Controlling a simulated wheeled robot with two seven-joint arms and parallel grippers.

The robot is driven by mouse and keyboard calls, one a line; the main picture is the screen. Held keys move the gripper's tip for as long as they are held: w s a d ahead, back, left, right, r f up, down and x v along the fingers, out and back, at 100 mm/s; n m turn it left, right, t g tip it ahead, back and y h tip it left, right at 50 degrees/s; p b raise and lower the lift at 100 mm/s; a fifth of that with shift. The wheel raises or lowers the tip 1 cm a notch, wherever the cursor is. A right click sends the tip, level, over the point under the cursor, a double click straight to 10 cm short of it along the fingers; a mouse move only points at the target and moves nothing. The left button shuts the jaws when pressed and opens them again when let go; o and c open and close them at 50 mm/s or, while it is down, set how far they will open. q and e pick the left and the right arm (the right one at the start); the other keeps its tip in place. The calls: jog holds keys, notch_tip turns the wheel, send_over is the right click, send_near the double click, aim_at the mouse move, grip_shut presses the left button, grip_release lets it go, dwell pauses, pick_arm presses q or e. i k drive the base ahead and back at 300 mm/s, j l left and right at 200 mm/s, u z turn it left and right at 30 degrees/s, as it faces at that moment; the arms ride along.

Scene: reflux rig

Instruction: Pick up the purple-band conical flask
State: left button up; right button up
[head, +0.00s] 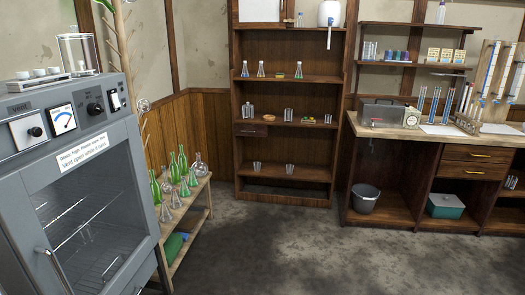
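I cannot make out a purple band on any flask at this size. Small conical flasks stand upright on the upper shelf of the tall wooden bookcase: a left one (245,69), a middle one (261,69) and a right one (299,70). Their band colours are too small to tell. More clear conical flasks, such as a front one (165,211), stand on the low wooden rack at left among green glassware. Neither of my grippers is in view.
A grey oven (120,150) fills the left foreground, beside the low rack (196,192). The bookcase (285,188) stands at the back. A workbench (400,132) with a bucket (365,199) beneath is at right. The concrete floor (300,250) between is clear.

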aim_at(185, 191)
jog(key=i+z, duration=0.25)
jog(key=i, duration=2)
